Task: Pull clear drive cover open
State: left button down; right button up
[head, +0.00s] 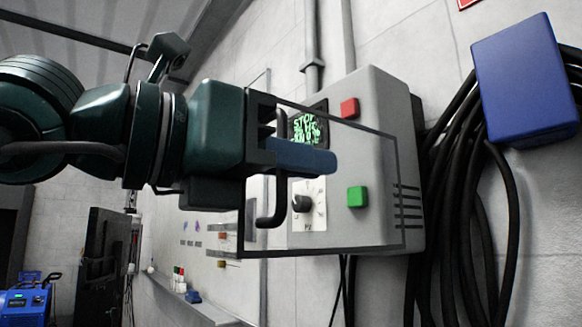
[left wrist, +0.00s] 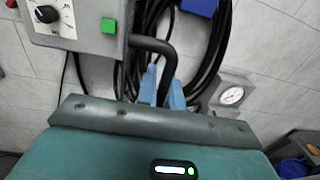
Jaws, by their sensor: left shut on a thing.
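The clear drive cover (head: 325,252) is a see-through pane with a thin dark frame in front of the grey drive box (head: 378,95). Its left side seems to stand out from the box face; the exact angle is hard to judge. A black bar handle (head: 270,217) is at its left side. My left gripper (head: 305,157), with blue fingers, is shut on this handle and hides its middle. In the left wrist view the fingers (left wrist: 163,88) close around the bent black handle (left wrist: 153,44). The right gripper is not in view.
The box carries a red button (head: 349,108), a green button (head: 357,197), a lit green screen (head: 307,127) and a dial (head: 303,203). Black cables (head: 465,215) hang on the wall right of it, beside a blue box (head: 523,85). A gauge (left wrist: 231,95) shows in the left wrist view.

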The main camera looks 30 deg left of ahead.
pick_arm(q)
jog(key=shift+r, duration=0.15)
jog(key=c, duration=1.8)
grip_release()
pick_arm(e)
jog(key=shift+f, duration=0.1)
pick_arm(q)
jog(key=b+v, duration=0.1)
jog(key=v, duration=1.2)
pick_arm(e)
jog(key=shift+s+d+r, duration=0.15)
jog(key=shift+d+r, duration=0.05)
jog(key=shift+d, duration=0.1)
pick_arm(q)
jog(key=shift+a, duration=0.1)
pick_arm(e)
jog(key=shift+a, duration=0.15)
